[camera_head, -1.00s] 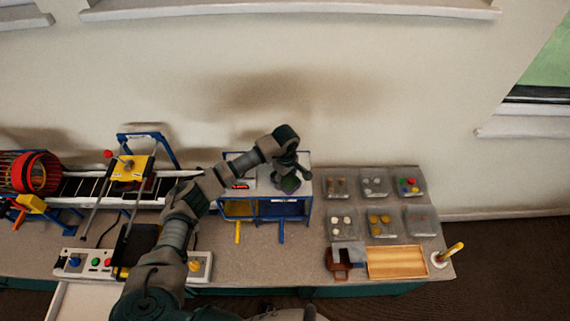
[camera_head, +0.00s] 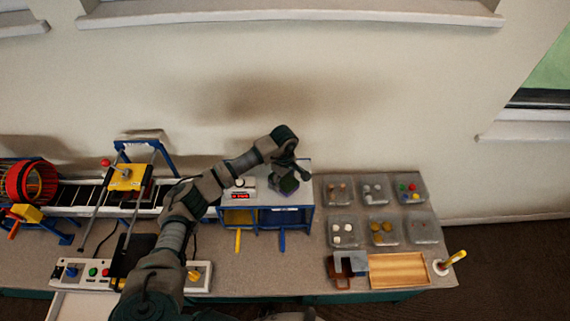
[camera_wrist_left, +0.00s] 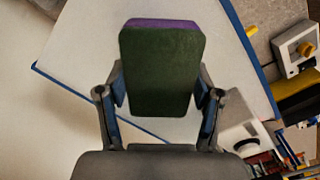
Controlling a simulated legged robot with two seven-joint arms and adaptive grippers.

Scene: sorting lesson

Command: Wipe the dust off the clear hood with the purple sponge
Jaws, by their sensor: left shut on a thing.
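My left gripper (camera_head: 286,173) is shut on the purple sponge (camera_head: 289,186) above the blue-framed box. In the left wrist view the sponge (camera_wrist_left: 162,70) shows a dark green face and a purple edge, held between both fingers (camera_wrist_left: 160,108). The clear hood (camera_head: 305,172) seems to be the pale, blue-edged top of that box. It fills much of the left wrist view as a pale panel (camera_wrist_left: 85,50). I cannot tell whether the sponge touches it, and I cannot make out dust. My right gripper is not in view.
A device with a red display (camera_head: 239,191) stands left of the sponge. A conveyor (camera_head: 80,194) with a yellow block runs further left. Several clear trays (camera_head: 343,233) and a wooden tray (camera_head: 398,270) lie to the right. The wall is behind.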

